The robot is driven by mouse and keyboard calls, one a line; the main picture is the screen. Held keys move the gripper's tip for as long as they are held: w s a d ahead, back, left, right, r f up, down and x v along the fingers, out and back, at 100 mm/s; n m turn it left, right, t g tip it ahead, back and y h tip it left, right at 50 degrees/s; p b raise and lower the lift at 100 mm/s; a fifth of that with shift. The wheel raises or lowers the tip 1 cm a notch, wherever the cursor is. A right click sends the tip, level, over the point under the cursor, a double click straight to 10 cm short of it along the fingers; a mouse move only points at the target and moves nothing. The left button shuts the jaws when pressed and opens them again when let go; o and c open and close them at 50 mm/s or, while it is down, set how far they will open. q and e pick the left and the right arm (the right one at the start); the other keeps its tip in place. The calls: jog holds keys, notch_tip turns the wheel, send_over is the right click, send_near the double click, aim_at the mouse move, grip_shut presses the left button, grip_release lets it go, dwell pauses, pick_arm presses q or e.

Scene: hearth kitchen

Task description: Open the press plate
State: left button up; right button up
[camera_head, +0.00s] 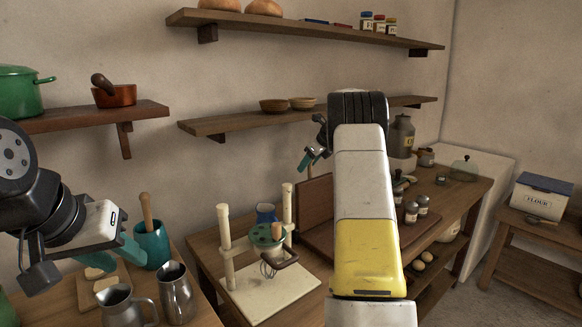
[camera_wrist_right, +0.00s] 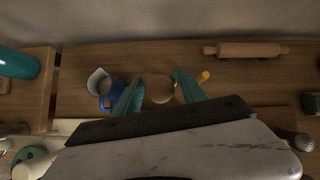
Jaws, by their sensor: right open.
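The press appears to be the cream base (camera_head: 258,297) with two upright posts (camera_head: 226,238), left of centre in the head view. The green part also shows at the lower left of the right wrist view (camera_wrist_right: 32,160). My right gripper (camera_head: 311,159) is open, raised above and behind the press; in its wrist view the fingers (camera_wrist_right: 158,92) are apart, with a round tan thing below. My left gripper (camera_head: 127,235) is by the teal crock, its opening unclear.
The teal crock (camera_head: 152,245) and metal jugs (camera_head: 177,293) stand on the left table. A blue jug (camera_head: 266,213) stands behind the press. A rolling pin (camera_wrist_right: 245,50) lies at the back. Shelves (camera_head: 310,116) line the wall.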

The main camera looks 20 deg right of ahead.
jog(key=v, duration=0.6)
jog(key=shift+s+r, duration=0.15)
jog(key=shift+r, duration=0.1)
